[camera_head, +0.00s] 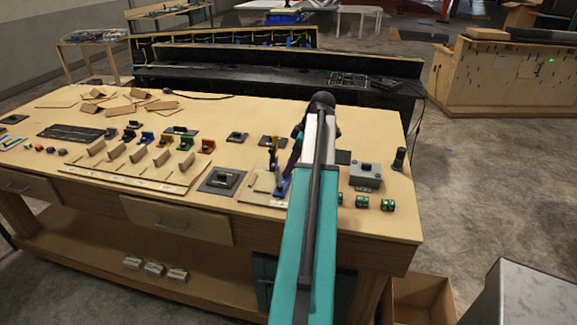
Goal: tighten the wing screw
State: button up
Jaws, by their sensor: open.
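My arm reaches up from the bottom over the right part of the wooden workbench (235,120). Its dark end bends down behind the forearm, where my gripper (292,165) is small, partly hidden and open. It is close to a pale board (263,184) carrying a blue piece and an upright black and yellow piece (273,152). I cannot tell whether it touches them. I cannot make out a wing screw for certain. A grey box (366,179) with a dark part on top stands right of my arm. A dark plate (222,180) with a raised black part lies to the left.
Several small green blocks (388,205) sit near the front right edge, and a black cylinder (399,158) stands at the right edge. Coloured pieces and wooden dividers (138,156) fill the left-middle. A cardboard box (421,300) is on the floor at right.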

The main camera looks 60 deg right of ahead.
jog(key=shift+x, duration=1.1)
jog(key=shift+c, duration=0.4)
jog(key=c, duration=1)
